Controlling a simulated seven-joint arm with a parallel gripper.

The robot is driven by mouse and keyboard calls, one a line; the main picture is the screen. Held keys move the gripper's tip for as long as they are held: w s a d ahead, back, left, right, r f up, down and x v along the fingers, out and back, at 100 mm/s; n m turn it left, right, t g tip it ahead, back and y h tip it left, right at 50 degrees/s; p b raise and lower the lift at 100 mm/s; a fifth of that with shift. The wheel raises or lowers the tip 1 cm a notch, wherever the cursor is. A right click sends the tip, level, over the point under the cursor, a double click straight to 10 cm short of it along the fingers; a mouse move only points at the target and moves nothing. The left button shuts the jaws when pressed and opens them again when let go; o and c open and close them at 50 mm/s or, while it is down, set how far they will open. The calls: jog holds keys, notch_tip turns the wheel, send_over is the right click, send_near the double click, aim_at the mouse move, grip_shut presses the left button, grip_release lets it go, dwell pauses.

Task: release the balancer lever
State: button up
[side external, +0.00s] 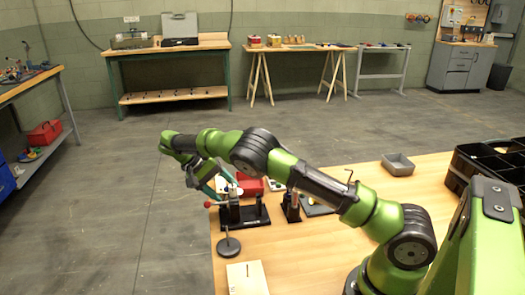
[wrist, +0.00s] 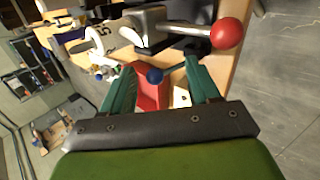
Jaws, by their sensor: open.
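The balancer is probably the black-based device (side external: 252,218) near the table's left edge in the side view. A lever with a red ball knob (side external: 208,204) sticks out to its left. In the wrist view the red knob (wrist: 226,33) is large, on a metal rod beyond the fingers, near a white part with markings (wrist: 104,36). A small blue ball (wrist: 154,75) on a thin dark rod shows between my fingers. My gripper (wrist: 160,72) is open, its teal fingers apart. In the side view my gripper (side external: 222,188) is just above the device, whose upper part is partly hidden.
A red block (side external: 250,186) is behind the device. A black stand (side external: 291,208) is to its right. A grey disc (side external: 229,246) and a pale block (side external: 247,278) lie in front. A grey tray (side external: 398,166) and black crate (side external: 460,165) are farther right. The table's front middle is clear.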

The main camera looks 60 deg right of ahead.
jog(key=t+y, duration=0.1)
jog(key=s+d+t+y, duration=0.2)
jog(key=shift+f, duration=0.25)
jog(key=shift+s+d+f+t+y, duration=0.25)
jog(key=shift+t+y, duration=0.3)
jog(key=shift+s+d+f+t+y, duration=0.2)
jog(key=shift+d+f+t+y, duration=0.05)
jog(key=shift+t+y, duration=0.3)
jog(key=shift+s+d+f+t+y, duration=0.35)
jog(key=shift+f+t+y, duration=0.2)
jog(key=shift+t+y, duration=0.3)
jog(key=v, duration=1.7)
jog(key=s+a+r+n+t, duration=0.1)
jog(key=s+a+t, duration=0.1)
jog(key=s+a, duration=0.5)
jog(key=s+a+r+n+t, duration=0.2)
jog(key=s+a, duration=0.6)
jog(key=s, duration=0.4)
jog(key=shift+a+r+t, duration=0.25)
jog(key=shift+r+t, duration=0.05)
jog(key=shift+t, duration=0.35)
jog(key=shift+c, duration=0.2)
